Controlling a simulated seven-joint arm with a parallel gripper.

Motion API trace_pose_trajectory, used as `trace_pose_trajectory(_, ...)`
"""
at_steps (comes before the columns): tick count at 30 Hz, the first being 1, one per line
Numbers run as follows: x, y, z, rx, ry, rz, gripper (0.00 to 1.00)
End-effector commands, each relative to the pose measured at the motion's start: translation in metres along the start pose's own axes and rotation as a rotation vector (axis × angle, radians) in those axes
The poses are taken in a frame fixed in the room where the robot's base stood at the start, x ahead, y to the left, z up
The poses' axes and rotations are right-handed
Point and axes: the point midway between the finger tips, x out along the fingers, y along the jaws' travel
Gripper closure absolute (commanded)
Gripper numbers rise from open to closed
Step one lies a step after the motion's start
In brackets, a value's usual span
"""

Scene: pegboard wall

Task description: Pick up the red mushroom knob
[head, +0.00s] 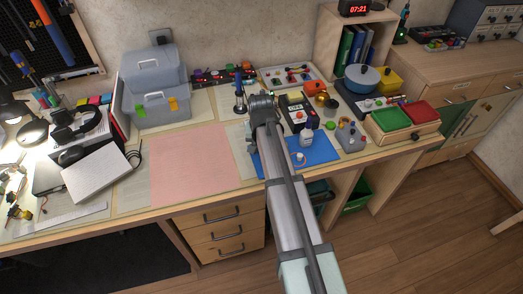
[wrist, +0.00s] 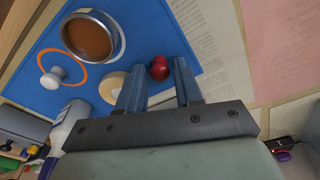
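The red mushroom knob (wrist: 158,70) is a shiny round red piece over the blue mat (wrist: 150,30) in the wrist view. It shows between and just beyond the two fingertips of my gripper (wrist: 160,63). The fingers are apart, and I see no clear contact with the knob. The knob's stem is not clear. In the head view my own arm covers the spot, so the knob and fingertips are hidden there. The blue mat (head: 322,150) shows to the right of my arm.
Close to the left finger are a beige disc (wrist: 110,88) and a round metal-rimmed dish (wrist: 92,37). A white knob (wrist: 50,78) lies by an orange ring. A white bottle (head: 306,136) stands on the mat. The pink sheet (head: 195,165) to the left is clear.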

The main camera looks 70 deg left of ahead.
Motion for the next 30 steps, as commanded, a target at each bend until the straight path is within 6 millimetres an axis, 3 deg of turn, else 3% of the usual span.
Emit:
trace_pose_trajectory(11, 0.0, 0.0, 0.0, 0.0, 0.0, 0.0, 1.0)
trace_pose_trajectory(23, -0.006, 0.0, -0.001, 0.0, 0.001, 0.0, 1.0)
trace_pose_trajectory(30, -0.041, 0.0, -0.006, 0.0, 0.002, -0.001, 1.0)
